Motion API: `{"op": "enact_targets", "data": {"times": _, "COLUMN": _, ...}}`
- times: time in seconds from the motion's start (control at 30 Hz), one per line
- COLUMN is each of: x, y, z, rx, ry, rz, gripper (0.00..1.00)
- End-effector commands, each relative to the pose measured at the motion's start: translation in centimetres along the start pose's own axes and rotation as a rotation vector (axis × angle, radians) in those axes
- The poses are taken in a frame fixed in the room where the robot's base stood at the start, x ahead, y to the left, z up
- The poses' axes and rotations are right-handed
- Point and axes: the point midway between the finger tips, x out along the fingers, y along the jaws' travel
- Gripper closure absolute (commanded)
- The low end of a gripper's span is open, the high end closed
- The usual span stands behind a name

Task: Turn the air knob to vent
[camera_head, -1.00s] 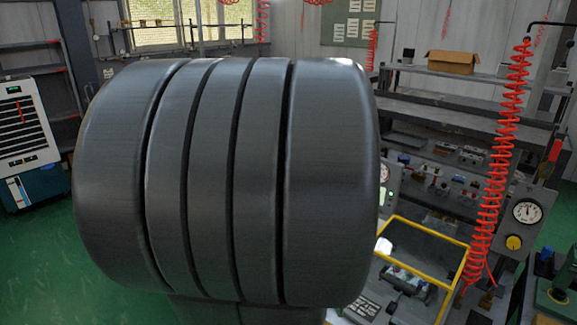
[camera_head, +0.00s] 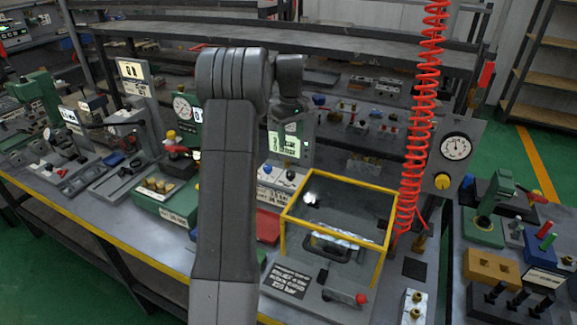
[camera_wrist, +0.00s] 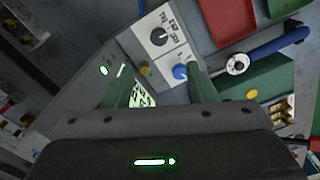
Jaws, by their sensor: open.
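In the wrist view, a black round knob (camera_wrist: 158,36) sits on a pale labelled plate, with a blue knob (camera_wrist: 180,71) on the plate below it. The lettering is too small to read, so I cannot tell which knob is the air knob. My gripper (camera_wrist: 161,84) is open, its two green fingers spread and empty. The blue knob is close to the right finger; I cannot tell whether they touch. In the head view my arm and wrist hang in front of the lit screen (camera_head: 284,145). The pale plate (camera_head: 277,180) shows there partly, with small knobs.
A yellow-edged clear box (camera_head: 335,215) stands right of my arm. A red coiled hose (camera_head: 415,130) hangs beside a gauge panel with a yellow knob (camera_head: 442,181). Benches hold several green and grey fixtures. A red tray (camera_wrist: 230,18) lies beside the plate.

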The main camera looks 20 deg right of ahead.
Motion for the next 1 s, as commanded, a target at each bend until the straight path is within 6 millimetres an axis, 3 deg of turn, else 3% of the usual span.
{"op": "enact_targets", "data": {"times": 0.17, "x": 1.3, "y": 0.3, "z": 0.0, "rx": -0.002, "ry": -0.001, "rz": -0.001, "gripper": 0.48}}
{"op": "enact_targets", "data": {"times": 0.7, "x": 11.7, "y": 0.2, "z": 0.0, "rx": -0.001, "ry": -0.002, "rz": -0.002, "gripper": 0.48}}
{"op": "enact_targets", "data": {"times": 1.0, "x": 13.8, "y": 0.3, "z": -0.1, "rx": -0.001, "ry": 0.002, "rz": 0.001, "gripper": 0.48}}
